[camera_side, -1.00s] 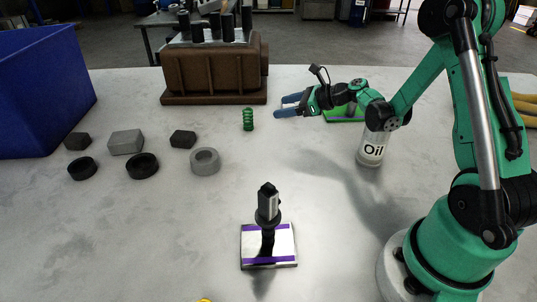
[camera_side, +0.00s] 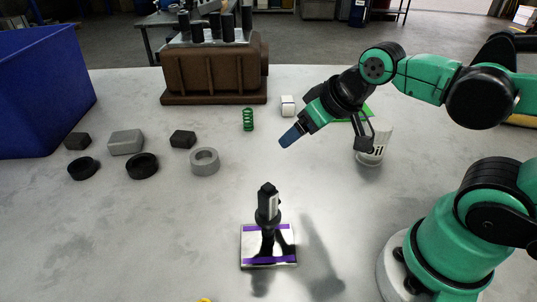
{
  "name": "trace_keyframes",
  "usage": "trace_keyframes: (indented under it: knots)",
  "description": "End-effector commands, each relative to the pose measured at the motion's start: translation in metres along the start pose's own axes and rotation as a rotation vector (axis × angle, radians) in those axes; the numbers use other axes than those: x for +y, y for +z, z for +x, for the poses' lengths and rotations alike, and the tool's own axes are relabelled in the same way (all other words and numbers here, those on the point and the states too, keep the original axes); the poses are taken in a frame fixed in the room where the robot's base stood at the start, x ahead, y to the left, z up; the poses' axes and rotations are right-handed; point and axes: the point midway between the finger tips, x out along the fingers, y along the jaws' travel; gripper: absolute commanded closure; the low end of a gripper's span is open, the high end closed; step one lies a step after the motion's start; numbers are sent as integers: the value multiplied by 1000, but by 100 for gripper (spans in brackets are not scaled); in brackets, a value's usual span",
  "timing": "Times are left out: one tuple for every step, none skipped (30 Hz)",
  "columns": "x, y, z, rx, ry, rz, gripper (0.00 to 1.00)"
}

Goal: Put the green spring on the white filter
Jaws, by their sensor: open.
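The green spring (camera_side: 248,119) stands upright on the table, in front of the brown engine block. The white filter (camera_side: 288,106) stands to the right of the spring and a little farther back, with nothing on it. My gripper (camera_side: 289,136) is open and empty.
The brown engine block (camera_side: 215,72) is behind the spring. A black tool (camera_side: 268,205) stands on a purple-striped plate (camera_side: 283,249) in front. Grey and black parts (camera_side: 126,142) lie left, near a blue bin (camera_side: 45,90).

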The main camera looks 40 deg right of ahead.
Motion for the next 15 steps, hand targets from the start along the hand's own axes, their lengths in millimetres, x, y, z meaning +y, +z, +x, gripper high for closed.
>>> trace_keyframes:
  knots:
    - [0,0,0,1,1,-8,26]
    - [0,0,0,1,1,-9,26]
    - [0,0,0,1,1,-8,26]
    - [0,0,0,1,1,-7,26]
    - [0,0,0,1,1,-6,26]
    - [0,0,0,0,1,-5,26]
    - [0,0,0,0,1,-5,26]
    - [0,0,0,0,1,-4,26]
    - [0,0,0,0,0,-3,26]
    - [0,0,0,0,0,-3,26]
    - [0,0,0,0,0,-3,26]
    - [0,-1,0,-1,0,-3,26]
    - [0,-2,0,-2,0,-5,26]
    - [1,-4,0,-5,0,-7,26]
    - [2,-9,0,-10,-1,-11,26]
